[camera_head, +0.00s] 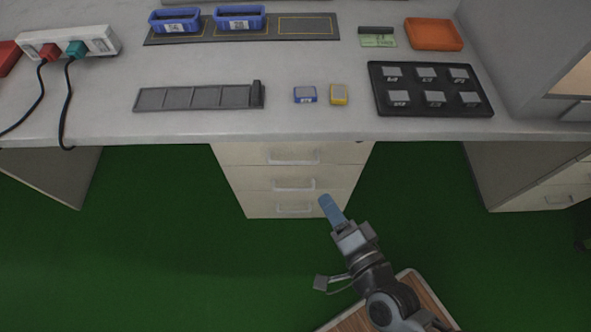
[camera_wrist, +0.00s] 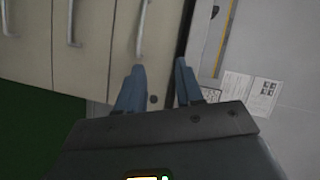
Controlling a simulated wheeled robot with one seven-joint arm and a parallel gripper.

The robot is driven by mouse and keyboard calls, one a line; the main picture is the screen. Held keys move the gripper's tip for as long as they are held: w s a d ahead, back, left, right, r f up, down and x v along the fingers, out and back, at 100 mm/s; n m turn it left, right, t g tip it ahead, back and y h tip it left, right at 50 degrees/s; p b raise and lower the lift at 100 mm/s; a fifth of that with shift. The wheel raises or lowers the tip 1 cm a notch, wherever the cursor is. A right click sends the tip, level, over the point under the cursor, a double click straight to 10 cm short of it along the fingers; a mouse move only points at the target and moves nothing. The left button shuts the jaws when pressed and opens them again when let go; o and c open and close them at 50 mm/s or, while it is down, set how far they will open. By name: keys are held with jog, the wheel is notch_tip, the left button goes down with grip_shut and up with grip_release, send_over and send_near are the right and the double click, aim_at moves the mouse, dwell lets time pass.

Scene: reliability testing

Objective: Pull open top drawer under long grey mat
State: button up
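A pale drawer cabinet stands under the desk, with three stacked drawers. The top drawer (camera_head: 245,153) is closed and has a silver bar handle (camera_head: 292,160). In the wrist view, which is turned sideways, the top drawer's handle (camera_wrist: 142,28) lies just beyond the left finger. My gripper (camera_head: 325,200) is in front of the cabinet, apart from the handles. In the wrist view my gripper (camera_wrist: 159,82) has its two blue fingers apart with nothing between them. A long grey mat (camera_head: 200,97) with sections lies on the desk above the cabinet; a longer dark grey mat (camera_head: 190,38) lies behind it.
The desk edge (camera_head: 180,143) overhangs the drawers. On the desk are a blue block (camera_head: 304,95), a yellow block (camera_head: 338,94), a black tray (camera_head: 431,106), blue bins (camera_head: 238,18) and a power strip (camera_head: 92,40). The green floor (camera_head: 140,230) is clear left of my arm.

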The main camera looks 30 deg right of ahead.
jog(key=w+f+m, duration=0.2)
jog(key=w+f, duration=0.1)
jog(key=w, duration=0.5)
jog(key=w+f+m+b, duration=0.1)
jog(key=w+f+m, duration=0.1)
jog(key=w+f, duration=0.2)
jog(key=shift+w+d+m+h, duration=0.3)
jog(key=shift+w+d, duration=0.05)
jog(key=shift+w, duration=1.55)
grip_shut()
